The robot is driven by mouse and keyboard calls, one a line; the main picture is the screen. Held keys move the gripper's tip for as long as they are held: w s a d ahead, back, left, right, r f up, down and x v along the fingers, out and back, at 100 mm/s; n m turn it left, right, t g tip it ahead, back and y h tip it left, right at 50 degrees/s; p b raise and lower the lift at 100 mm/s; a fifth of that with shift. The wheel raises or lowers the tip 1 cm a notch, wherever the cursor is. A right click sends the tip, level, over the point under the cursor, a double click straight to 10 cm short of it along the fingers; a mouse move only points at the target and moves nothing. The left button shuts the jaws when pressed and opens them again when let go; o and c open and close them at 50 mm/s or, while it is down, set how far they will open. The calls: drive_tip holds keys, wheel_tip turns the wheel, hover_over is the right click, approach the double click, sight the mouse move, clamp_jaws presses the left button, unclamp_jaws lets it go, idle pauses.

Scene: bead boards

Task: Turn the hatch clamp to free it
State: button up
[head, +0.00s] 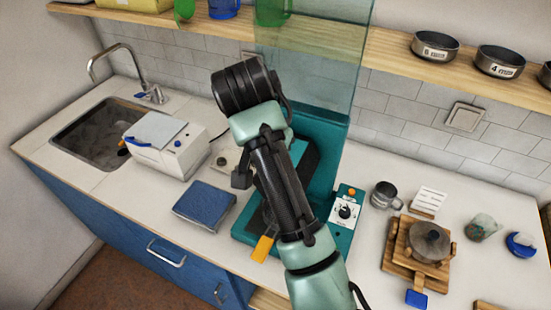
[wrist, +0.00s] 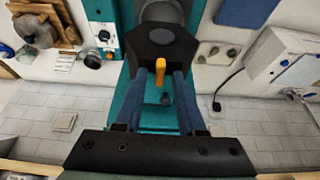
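In the wrist view a yellow lever (wrist: 160,72), which looks like the clamp handle, stands upright in the picture over a black plate (wrist: 185,45) on the teal machine (wrist: 127,75). My gripper (wrist: 158,82) has its two blue fingers on either side of the lever, with a visible gap at each side. A small dark knob sits just below the lever. In the head view my arm covers the middle of the teal machine (head: 338,225) and hides the gripper. A yellow-orange tab (head: 263,247) shows at its front; I cannot tell if it is the same lever.
A clear upright panel (head: 310,50) rises behind the machine. A white box (head: 165,150) and blue pad (head: 204,204) lie left. A metal mug (head: 385,195) and a pot on wooden boards (head: 430,243) stand right. A shelf (head: 390,45) runs above.

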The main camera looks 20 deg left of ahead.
clamp_jaws()
drive_tip(key=shift+n, duration=0.3)
drive_tip(key=n+p, duration=0.1)
drive_tip(key=n+y+p, duration=0.1)
drive_tip(key=n, duration=0.1)
drive_tip(key=shift+d+r+y, duration=0.1)
drive_tip(key=shift+d+y, duration=0.1)
drive_tip(key=shift+y, duration=0.1)
drive_tip(key=n+g+y+p, duration=0.1)
drive_tip(key=n, duration=0.3)
drive_tip(key=shift+w+d+p, duration=0.1)
drive_tip(key=shift+d+p, duration=0.05)
drive_tip(key=shift+p, duration=0.15)
drive_tip(key=n+y, duration=0.1)
drive_tip(key=n, duration=0.1)
drive_tip(key=n+g+p, duration=0.1)
drive_tip(key=n, duration=0.2)
drive_tip(key=shift+w+d+n+g+y, duration=0.1)
drive_tip(key=shift+w+n+g+y, duration=0.05)
drive_tip(key=shift+n+g+y, duration=0.2)
drive_tip(key=n+g, duration=0.1)
drive_tip(key=n, duration=0.3)
drive_tip(key=shift+w+n+g+b, duration=0.15)
drive_tip(key=shift+n+g+b, duration=0.1)
drive_tip(key=shift+g+b, duration=0.15)
